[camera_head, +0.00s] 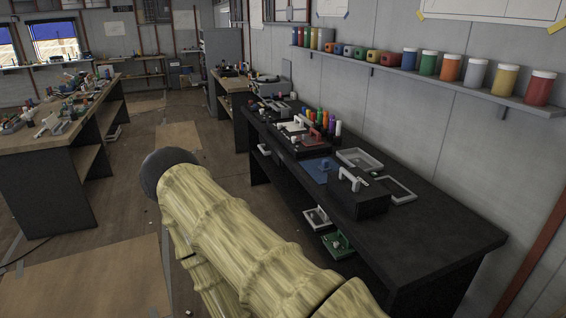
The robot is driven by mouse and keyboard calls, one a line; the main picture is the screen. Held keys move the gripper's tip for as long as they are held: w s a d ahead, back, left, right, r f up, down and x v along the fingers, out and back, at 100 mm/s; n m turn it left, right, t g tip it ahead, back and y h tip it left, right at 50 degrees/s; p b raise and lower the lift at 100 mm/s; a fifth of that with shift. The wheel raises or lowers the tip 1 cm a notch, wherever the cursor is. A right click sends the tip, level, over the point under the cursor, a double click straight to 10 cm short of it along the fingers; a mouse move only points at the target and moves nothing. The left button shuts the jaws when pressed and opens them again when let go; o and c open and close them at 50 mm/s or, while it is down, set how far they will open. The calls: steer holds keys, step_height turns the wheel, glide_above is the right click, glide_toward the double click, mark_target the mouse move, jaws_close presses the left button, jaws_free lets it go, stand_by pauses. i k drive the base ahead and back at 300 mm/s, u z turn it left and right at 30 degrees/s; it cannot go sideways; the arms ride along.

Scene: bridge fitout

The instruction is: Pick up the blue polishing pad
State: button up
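A blue flat piece with a small raised blue part on it (321,169) lies on the black workbench (425,225) at the right; it looks like the blue polishing pad, but it is small in this view. The black box (358,203) stands just in front of it and may hide part of its near edge. My arm, with a pale bamboo-like surface, rises from the bottom middle and ends at a dark round part. My gripper is not in view, so its opening and any contact do not show.
A grey tray (360,159) and a grey frame (395,189) lie near the pad. Several bottles and markers stand farther back on the bench. A wall shelf (500,98) holds jars above. The bench's near right end is bare. A cluttered wooden table (40,138) stands left.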

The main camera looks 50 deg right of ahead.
mark_target(324, 167)
steer(key=u, duration=0.05)
steer(key=i, duration=0.95)
steer(key=z, duration=0.3)
